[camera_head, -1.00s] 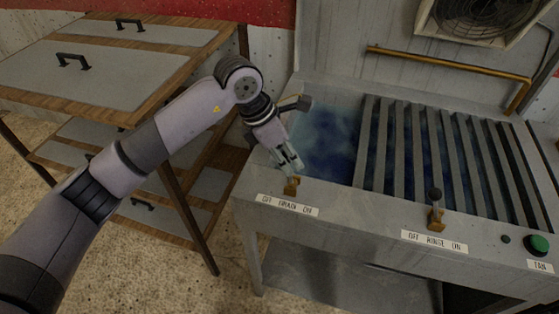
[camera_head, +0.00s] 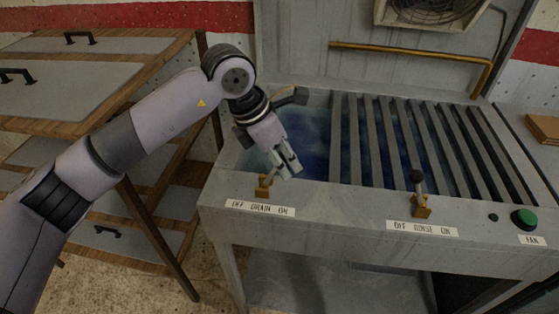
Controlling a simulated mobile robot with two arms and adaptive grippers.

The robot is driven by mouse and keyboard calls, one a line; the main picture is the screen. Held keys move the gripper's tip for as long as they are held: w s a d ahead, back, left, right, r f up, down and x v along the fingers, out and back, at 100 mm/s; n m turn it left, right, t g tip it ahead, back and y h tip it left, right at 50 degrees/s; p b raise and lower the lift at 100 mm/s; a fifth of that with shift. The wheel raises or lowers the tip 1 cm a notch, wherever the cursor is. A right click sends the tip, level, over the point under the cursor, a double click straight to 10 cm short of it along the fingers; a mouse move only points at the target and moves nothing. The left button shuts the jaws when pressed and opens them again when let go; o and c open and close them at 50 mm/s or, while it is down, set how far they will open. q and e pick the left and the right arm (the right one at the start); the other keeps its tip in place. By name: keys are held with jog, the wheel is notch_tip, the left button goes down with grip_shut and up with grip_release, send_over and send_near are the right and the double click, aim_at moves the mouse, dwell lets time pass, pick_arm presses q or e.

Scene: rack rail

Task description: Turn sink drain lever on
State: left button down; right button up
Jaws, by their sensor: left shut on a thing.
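The drain lever's brass base (camera_head: 264,187) stands on the front rim of the metal sink (camera_head: 330,198), above a label (camera_head: 260,208) reading OFF DRAIN ON. My left gripper (camera_head: 290,168) is shut on the drain lever, up and to the right of the base, on the ON side of the label. The gripper hides most of the lever's handle, so its exact tilt is hard to see. My right gripper is not in view.
The rinse lever (camera_head: 418,187) stands upright farther right on the same rim. A green fan button (camera_head: 524,219) is near the right end. Slats (camera_head: 412,140) cover the basin's right part. A wooden-edged cabinet (camera_head: 70,130) stands left of the sink.

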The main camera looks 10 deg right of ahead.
pick_arm(q)
jog(key=shift+s+d+f, duration=0.1)
jog(key=shift+s+f, duration=0.1)
jog(key=c, duration=1.7)
grip_release()
jog(key=o, duration=0.4)
jog(key=shift+w+r, duration=0.1)
jog(key=shift+r, duration=0.05)
jog(key=shift+c, duration=0.2)
jog(key=shift+a+r, duration=0.25)
jog(key=shift+r, duration=0.2)
jog(key=v, duration=1.1)
